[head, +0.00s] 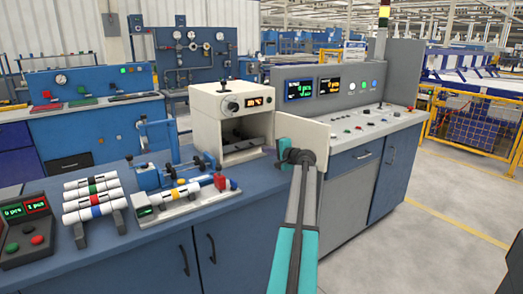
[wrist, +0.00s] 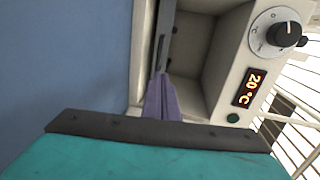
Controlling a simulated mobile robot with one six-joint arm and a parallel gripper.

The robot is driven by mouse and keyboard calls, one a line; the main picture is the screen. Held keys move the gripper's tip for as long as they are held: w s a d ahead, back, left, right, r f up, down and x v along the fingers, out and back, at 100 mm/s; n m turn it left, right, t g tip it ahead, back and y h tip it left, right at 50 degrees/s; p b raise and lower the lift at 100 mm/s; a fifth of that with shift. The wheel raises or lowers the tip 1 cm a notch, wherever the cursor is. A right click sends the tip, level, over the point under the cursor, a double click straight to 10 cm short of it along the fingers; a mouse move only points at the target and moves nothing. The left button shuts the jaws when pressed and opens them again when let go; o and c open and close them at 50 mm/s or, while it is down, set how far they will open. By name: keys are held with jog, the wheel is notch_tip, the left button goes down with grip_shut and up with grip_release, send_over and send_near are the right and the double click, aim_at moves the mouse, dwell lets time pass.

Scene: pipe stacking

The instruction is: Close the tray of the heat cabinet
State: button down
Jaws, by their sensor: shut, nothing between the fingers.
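The heat cabinet (head: 208,107) is a cream box with a knob, a lit display and an open front. Inside its dark opening (head: 243,131), a light ledge shows low down. A flat cream panel (head: 312,132) stands out from the cabinet at the right; I cannot tell how it joins the tray. My gripper (head: 297,156) is at this panel, its fingertips hard to make out in the head view. Contact is unclear.
A grey control console (head: 350,108) with screens stands right behind the panel. On the blue bench to the left are a blue fixture (head: 150,175), a white fixture holding a pipe (head: 185,205) and racked white pipes (head: 92,197). The floor at right (head: 430,220) is clear.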

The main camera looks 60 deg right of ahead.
jog(key=v, duration=0.3)
dwell(0.7)
